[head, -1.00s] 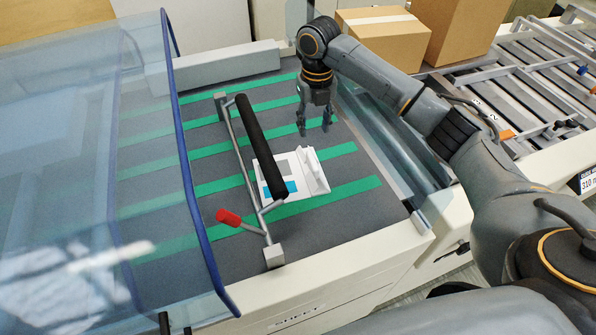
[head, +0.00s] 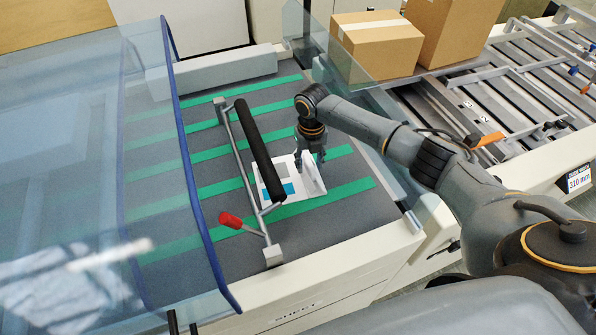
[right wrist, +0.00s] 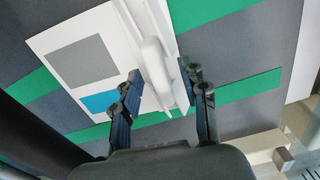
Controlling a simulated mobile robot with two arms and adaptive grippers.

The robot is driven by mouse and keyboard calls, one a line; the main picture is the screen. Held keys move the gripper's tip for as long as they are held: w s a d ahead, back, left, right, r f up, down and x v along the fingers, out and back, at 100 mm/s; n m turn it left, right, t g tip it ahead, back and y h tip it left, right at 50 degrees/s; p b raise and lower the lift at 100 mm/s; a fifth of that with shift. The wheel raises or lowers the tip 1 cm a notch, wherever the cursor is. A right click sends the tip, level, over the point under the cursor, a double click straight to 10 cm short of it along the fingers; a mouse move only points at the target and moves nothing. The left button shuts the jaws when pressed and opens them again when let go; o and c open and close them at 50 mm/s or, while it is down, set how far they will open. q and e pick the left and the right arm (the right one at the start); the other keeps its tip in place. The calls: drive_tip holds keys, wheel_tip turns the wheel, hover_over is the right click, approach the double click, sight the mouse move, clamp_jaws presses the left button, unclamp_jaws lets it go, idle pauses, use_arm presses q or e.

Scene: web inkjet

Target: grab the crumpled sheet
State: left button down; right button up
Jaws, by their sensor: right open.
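The crumpled sheet (head: 309,188) lies on the grey and green belt, partly behind a black roller bar. It is white with a grey square, a blue block and a raised white ridge along its right side. The sheet also shows in the right wrist view (right wrist: 105,35), where the ridge stands between my fingers. My right gripper (head: 310,162) is over the ridge, pointing down. In the right wrist view my right gripper (right wrist: 160,75) is open, with one finger on each side of the ridge. Contact cannot be told. My left gripper is not in view.
The black roller bar (head: 258,150) with a red-knobbed lever (head: 231,220) stands close left of the sheet. A clear blue-edged cover (head: 150,170) is further left. Cardboard boxes (head: 380,50) and a roller conveyor are beyond the right side. The belt (head: 310,235) in front is clear.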

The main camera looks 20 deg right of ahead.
clamp_jaws()
idle(0.3)
